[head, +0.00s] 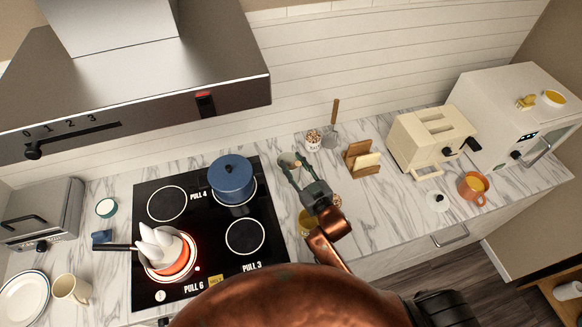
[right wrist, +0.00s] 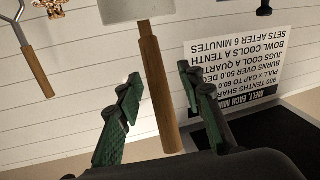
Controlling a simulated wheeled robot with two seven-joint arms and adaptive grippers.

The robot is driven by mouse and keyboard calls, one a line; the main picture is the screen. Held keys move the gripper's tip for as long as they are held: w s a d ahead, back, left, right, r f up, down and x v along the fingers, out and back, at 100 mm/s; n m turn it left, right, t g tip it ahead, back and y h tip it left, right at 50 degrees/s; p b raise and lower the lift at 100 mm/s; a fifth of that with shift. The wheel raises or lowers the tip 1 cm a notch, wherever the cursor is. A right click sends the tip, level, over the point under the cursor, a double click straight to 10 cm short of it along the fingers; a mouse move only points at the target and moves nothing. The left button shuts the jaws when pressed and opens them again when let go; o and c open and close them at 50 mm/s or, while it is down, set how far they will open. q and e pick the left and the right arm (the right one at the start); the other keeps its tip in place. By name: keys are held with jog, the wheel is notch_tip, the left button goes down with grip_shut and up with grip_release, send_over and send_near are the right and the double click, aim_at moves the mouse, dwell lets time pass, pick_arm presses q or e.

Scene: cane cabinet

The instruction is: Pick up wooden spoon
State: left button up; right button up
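My right gripper (head: 293,161) is over the counter right of the stove, fingers spread. In the right wrist view its green fingers (right wrist: 160,78) stand on either side of a wooden handle (right wrist: 158,90), with gaps visible. The handle joins a pale flat head (right wrist: 136,8), cut off at the top edge; I cannot tell whether it is the wooden spoon. A small tan piece (head: 297,164) shows between the fingers in the head view. Another wooden-handled utensil (right wrist: 36,72) is at the left of the wrist view. My left gripper is not in view.
A wooden-handled turner (head: 335,112) stands by the wall beside a speckled cup (head: 313,141). A wooden holder (head: 354,159) and toaster (head: 432,139) are further right. The stove (head: 204,278) holds a blue pot (head: 231,181) and a glowing burner (head: 187,264).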

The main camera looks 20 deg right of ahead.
grip_shut()
dwell(0.4)
jog(key=shift+r, duration=0.1)
